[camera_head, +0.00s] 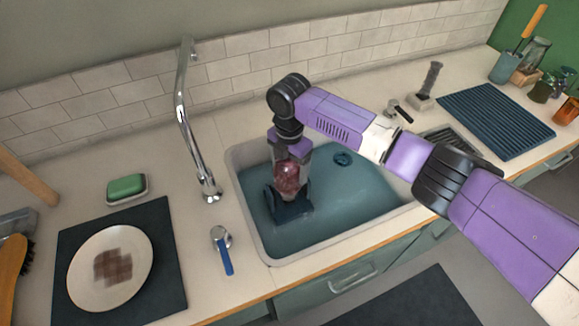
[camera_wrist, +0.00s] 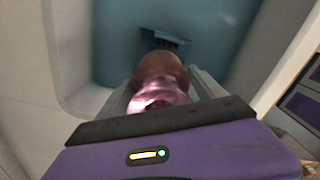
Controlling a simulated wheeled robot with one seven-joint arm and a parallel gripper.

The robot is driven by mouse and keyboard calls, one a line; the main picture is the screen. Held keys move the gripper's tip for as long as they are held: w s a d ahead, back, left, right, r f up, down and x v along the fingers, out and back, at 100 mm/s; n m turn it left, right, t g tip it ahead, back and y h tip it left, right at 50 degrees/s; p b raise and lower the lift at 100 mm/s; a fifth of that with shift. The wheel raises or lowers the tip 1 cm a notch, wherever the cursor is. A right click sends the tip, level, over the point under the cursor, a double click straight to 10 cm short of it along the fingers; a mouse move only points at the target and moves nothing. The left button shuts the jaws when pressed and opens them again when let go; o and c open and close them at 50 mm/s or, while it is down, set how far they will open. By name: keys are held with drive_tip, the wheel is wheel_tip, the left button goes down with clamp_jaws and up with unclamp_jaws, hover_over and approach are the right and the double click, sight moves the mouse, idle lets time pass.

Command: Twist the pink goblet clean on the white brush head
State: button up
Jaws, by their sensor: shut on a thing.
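My gripper (camera_head: 288,170) points down over the sink and is shut on the pink goblet (camera_head: 287,178). The goblet is glossy, see-through pink and sits low in the sink area. In the wrist view the goblet (camera_wrist: 160,75) lies between the two grey fingers of my gripper (camera_wrist: 162,92). A dark block-like base (camera_head: 291,207) is in the sink right below the goblet; it also shows in the wrist view (camera_wrist: 166,39). No white brush head shows in either view; I cannot tell whether the goblet covers it or touches the base.
The grey sink (camera_head: 249,228) holds bluish water. A soiled plate (camera_head: 84,281) lies on a dark mat. A grey upright brush (camera_head: 432,77) and a ribbed drying mat (camera_head: 500,118) are at right.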

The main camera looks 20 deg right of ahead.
drive_tip(key=shift+f+b, duration=0.3)
drive_tip(key=shift+f, duration=0.2)
idle(0.3)
idle(0.4)
drive_tip(key=n, duration=0.1)
drive_tip(key=n+b, duration=0.1)
drive_tip(key=n, duration=0.2)
drive_tip(key=shift+f+b, duration=0.25)
drive_tip(key=shift+b, duration=0.05)
